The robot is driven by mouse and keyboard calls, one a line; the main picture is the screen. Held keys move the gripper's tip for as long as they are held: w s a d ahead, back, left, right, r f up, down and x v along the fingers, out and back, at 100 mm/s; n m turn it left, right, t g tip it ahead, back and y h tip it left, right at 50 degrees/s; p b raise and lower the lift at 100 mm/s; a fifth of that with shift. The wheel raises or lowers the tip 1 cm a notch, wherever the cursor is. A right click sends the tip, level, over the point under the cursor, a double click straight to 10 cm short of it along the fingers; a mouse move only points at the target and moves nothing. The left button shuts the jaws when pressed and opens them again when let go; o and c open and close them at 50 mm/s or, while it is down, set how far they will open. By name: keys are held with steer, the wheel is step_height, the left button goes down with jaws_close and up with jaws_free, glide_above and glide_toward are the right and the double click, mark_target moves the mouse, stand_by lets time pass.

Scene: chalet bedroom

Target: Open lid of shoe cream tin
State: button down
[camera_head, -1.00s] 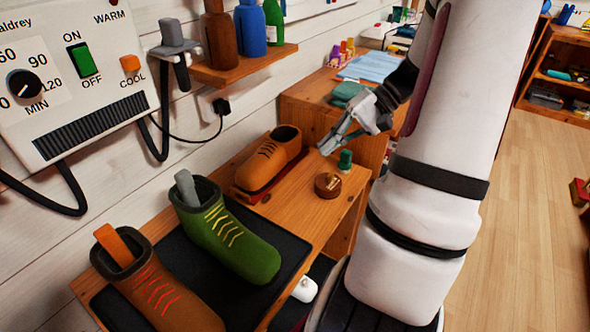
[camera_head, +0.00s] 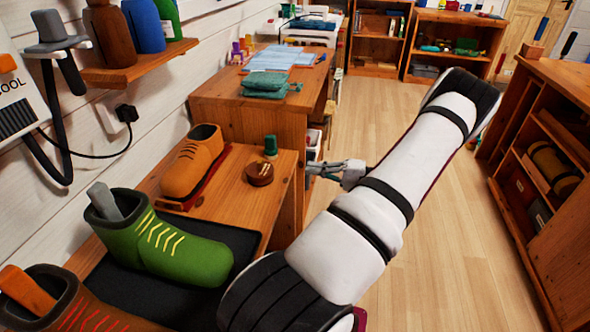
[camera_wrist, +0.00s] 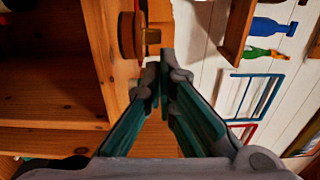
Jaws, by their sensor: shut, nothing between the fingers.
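The shoe cream tin (camera_head: 259,174) is a small round brown tin with pale marks on top. It stands near the right edge of the wooden bench top, and its lid appears to be on. In the wrist view, a brown round thing (camera_wrist: 127,36) beyond the fingertips looks like the tin, seen sideways. My gripper (camera_head: 309,168) is just off the bench's right edge, to the right of the tin and apart from it. In the wrist view, its dark green fingers (camera_wrist: 163,82) converge with nothing held.
A small green bottle (camera_head: 270,147) stands just behind the tin. An orange shoe (camera_head: 191,160) is to its left, and a green shoe (camera_head: 155,245) is on a black mat in front. A desk with cloths (camera_head: 270,83) is behind. Open floor (camera_head: 450,200) lies right.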

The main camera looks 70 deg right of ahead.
mark_target(262, 162)
steer(key=w, duration=0.4)
steer(key=w+b, duration=0.1)
steer(key=w, duration=0.3)
steer(key=w+a, duration=0.1)
steer(key=w, duration=0.3)
steer(key=shift+w+b, duration=0.3)
steer(key=shift+w, duration=0.05)
steer(key=shift+r, duration=0.1)
steer(key=shift+w+r+g+p, duration=0.1)
steer(key=shift+r+g+p, duration=0.1)
steer(key=shift+g+p, duration=0.15)
steer(key=shift+w+r+g+p, duration=0.2)
steer(key=shift+r+g+p, duration=0.2)
steer(key=shift+g+p, duration=0.15)
